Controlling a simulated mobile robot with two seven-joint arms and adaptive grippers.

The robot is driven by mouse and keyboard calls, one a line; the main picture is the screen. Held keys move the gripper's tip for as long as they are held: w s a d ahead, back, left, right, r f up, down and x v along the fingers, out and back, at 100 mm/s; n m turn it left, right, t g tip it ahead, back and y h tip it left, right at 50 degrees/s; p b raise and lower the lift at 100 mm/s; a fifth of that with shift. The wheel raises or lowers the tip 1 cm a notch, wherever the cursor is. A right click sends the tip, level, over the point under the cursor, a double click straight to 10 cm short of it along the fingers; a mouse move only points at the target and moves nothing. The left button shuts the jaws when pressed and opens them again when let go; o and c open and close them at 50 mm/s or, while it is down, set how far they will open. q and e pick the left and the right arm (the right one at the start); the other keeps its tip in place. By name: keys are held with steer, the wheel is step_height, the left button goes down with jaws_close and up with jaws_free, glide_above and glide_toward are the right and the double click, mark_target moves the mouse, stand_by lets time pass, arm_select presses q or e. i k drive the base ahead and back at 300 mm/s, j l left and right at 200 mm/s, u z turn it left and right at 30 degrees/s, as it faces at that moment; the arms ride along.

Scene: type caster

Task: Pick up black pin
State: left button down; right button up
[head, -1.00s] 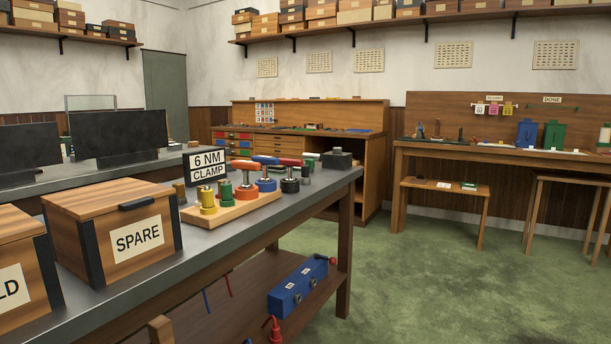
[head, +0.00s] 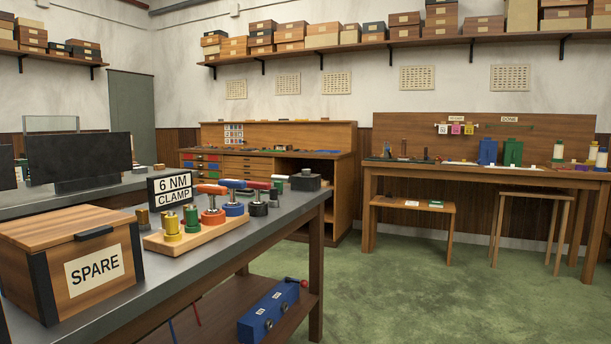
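I cannot make out a black pin for certain. Small dark upright items (head: 426,152) stand on the far right workbench (head: 480,172), too small to identify. Neither of my grippers shows in the head view.
The near bench (head: 165,275) with a SPARE box (head: 85,255) and a 6 NM CLAMP sign (head: 170,189) fills the left. A blue box (head: 268,312) sits on its lower shelf. Green floor (head: 430,290) is open at right.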

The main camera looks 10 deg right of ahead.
mark_target(273, 192)
steer(key=i+l+u, duration=0.1)
steer(key=u, duration=0.3)
steer(key=i+l+u, duration=0.1)
steer(key=l+u, duration=0.15)
steer(key=u, duration=0.15)
steer(key=i+l+u, duration=0.25)
steer(key=l, duration=0.3)
steer(key=l+u, duration=0.2)
steer(key=l, duration=0.35)
steer(key=l+u, duration=0.2)
steer(key=l, duration=0.9)
steer(key=i+l, duration=0.1)
steer(key=l, duration=1.05)
steer(key=l+u, duration=0.1)
steer(key=l, duration=1.05)
steer(key=i, duration=0.05)
